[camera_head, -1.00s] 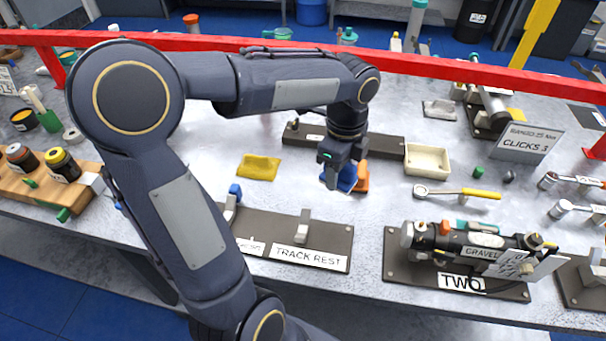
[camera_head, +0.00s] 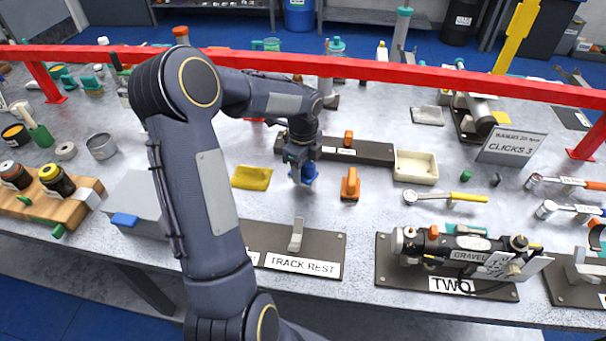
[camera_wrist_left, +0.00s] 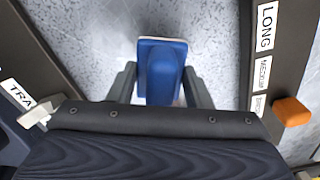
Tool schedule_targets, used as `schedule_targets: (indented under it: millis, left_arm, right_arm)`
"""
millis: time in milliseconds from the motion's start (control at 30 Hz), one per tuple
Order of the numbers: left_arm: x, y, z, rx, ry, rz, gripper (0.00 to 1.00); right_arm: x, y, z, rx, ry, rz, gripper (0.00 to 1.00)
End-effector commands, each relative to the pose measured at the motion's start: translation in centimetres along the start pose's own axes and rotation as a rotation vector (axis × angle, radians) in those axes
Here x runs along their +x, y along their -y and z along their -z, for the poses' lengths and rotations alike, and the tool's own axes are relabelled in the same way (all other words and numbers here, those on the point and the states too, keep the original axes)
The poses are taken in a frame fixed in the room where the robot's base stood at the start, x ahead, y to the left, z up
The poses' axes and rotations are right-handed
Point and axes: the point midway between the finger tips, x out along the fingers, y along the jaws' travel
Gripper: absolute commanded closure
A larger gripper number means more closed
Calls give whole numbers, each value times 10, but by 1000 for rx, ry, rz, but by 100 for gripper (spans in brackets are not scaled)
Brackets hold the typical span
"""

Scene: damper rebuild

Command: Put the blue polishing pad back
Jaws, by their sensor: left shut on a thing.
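The blue polishing pad (camera_head: 309,173) is in my left gripper (camera_head: 299,172), over the middle of the bench between the yellow cloth and an orange tool. In the left wrist view the pad (camera_wrist_left: 160,68) shows its blue grip between my two fingers (camera_wrist_left: 161,92), with a pale edge at its far end. The fingers are shut on the grip. I cannot tell whether the pad touches the bench. My right gripper is not in view.
A yellow cloth (camera_head: 252,177) lies left of the pad. An orange tool (camera_head: 350,185) stands right of it. Behind is a dark labelled board (camera_head: 375,153); in front is the TRACK REST plate (camera_head: 329,247). A red rail (camera_head: 420,73) crosses behind. Grey bench shows between them.

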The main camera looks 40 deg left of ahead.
Motion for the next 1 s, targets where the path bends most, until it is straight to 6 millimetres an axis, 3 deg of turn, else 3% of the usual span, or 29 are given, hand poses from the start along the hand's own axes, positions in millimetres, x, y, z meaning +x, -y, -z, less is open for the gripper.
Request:
schedule_targets:
  millis: [200,567,600,733,1000]
  left_arm:
    - [30,0,0,-1,0,-1,76]
    - [35,0,0,0,0,0,76]
    - [34,0,0,-1,0,0,51]
    - [34,0,0,0,0,0,34]
    - [33,0,0,-1,0,0,33]
  right_arm:
    - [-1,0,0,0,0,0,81]
    - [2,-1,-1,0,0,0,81]
    - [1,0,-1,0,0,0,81]
    - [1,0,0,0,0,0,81]
    - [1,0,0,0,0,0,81]
